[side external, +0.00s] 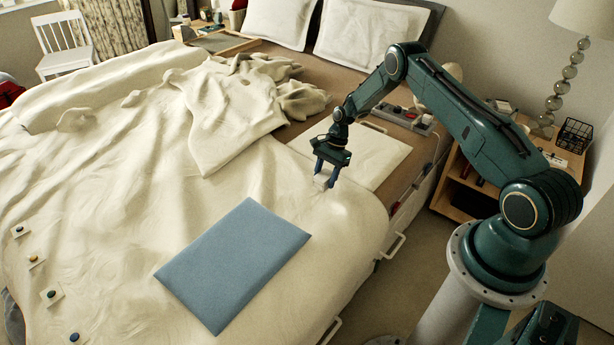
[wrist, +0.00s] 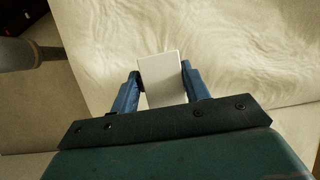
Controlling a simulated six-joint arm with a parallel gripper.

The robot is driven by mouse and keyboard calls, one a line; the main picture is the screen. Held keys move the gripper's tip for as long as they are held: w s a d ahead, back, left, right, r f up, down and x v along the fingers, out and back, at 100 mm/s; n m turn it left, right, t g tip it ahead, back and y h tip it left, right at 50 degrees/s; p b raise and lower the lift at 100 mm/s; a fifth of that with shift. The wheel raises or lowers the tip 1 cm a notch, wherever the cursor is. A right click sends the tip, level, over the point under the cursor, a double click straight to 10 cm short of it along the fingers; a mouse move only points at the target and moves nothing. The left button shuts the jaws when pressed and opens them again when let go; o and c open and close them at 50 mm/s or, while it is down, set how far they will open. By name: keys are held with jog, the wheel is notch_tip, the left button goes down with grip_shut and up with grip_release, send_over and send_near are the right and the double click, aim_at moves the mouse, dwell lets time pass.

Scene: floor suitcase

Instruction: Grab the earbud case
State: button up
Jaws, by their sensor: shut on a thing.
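The earbud case (wrist: 161,80) is a small white box with a pale flat face, seen between the two blue fingers in the wrist view. My gripper (wrist: 158,88) is shut on it, one finger on each side. In the side external view my gripper (side external: 326,181) points down over the bed's right part, with the small white case (side external: 320,180) low between its fingers. I cannot tell from these views whether the case still touches the cream bedding. The fingers hide the sides of the case.
A blue flat mat (side external: 233,264) lies on the cream bedspread (side external: 130,200), in front of my gripper. A pale flat panel (side external: 375,155) lies behind it. Small items on white squares (side external: 51,295) line the left edge. A bedside table (side external: 470,190) stands right.

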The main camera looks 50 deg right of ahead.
notch_tip(320, 180, up, 19)
jog(key=shift+f, duration=0.2)
dwell(0.3)
jog(key=shift+a, duration=0.1)
dwell(0.4)
